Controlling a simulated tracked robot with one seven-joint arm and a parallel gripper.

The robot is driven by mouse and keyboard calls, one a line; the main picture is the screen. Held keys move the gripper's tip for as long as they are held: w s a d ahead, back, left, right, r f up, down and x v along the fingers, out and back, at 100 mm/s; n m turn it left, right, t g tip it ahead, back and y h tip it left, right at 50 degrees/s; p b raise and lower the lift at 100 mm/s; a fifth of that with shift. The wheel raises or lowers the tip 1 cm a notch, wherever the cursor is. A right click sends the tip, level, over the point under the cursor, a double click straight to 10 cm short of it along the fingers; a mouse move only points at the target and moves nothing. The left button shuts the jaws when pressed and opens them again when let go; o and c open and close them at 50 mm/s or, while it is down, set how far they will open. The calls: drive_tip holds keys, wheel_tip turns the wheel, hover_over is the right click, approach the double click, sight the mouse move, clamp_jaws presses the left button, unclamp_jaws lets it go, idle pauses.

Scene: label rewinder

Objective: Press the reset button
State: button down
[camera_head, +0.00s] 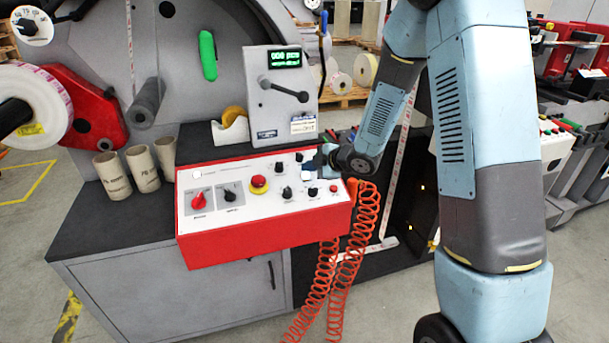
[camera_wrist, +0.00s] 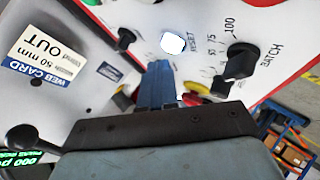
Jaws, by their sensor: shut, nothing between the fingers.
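The reset button (camera_wrist: 173,43) is a round white cap on the pale panel, with RESET printed beside it in the wrist view. In the head view a small white cap (camera_head: 306,176) on the sloped panel appears to be this button. My gripper (camera_wrist: 158,68) shows as blue fingers closed together and empty, tips pointing toward the panel. The tips appear just short of the button in the wrist view; their height above the panel is hard to tell. In the head view my gripper (camera_head: 320,161) is over the panel's upper right part, close to the white cap.
The red-sided control panel (camera_head: 228,246) carries several black knobs, a red knob (camera_head: 198,201) and a red stop button (camera_head: 259,182). The BATCH knob (camera_wrist: 240,60) and another black knob (camera_wrist: 126,38) flank the button. Coiled orange hose (camera_head: 327,290) hangs below. Cardboard cores (camera_head: 112,175) stand left.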

sight(311, 184)
drive_tip(key=shift+f, duration=0.2)
idle(0.4)
drive_tip(key=shift+w+f, duration=0.15)
drive_tip(key=shift+f, duration=0.05)
drive_tip(key=shift+w+f, duration=0.1)
drive_tip(key=shift+f, duration=0.25)
idle(0.8)
drive_tip(key=shift+r, duration=0.15)
idle(0.3)
drive_tip(key=shift+s+r, duration=0.2)
drive_tip(key=shift+r, duration=0.45)
drive_tip(key=shift+s+d+r, duration=0.1)
drive_tip(key=shift+s+r, duration=0.15)
drive_tip(key=shift+r, duration=0.55)
drive_tip(key=shift+s+d+r, duration=0.1)
drive_tip(key=shift+s+r, duration=0.1)
drive_tip(key=shift+r, duration=0.6)
drive_tip(key=shift+s+r, duration=0.25)
drive_tip(key=shift+r, duration=0.55)
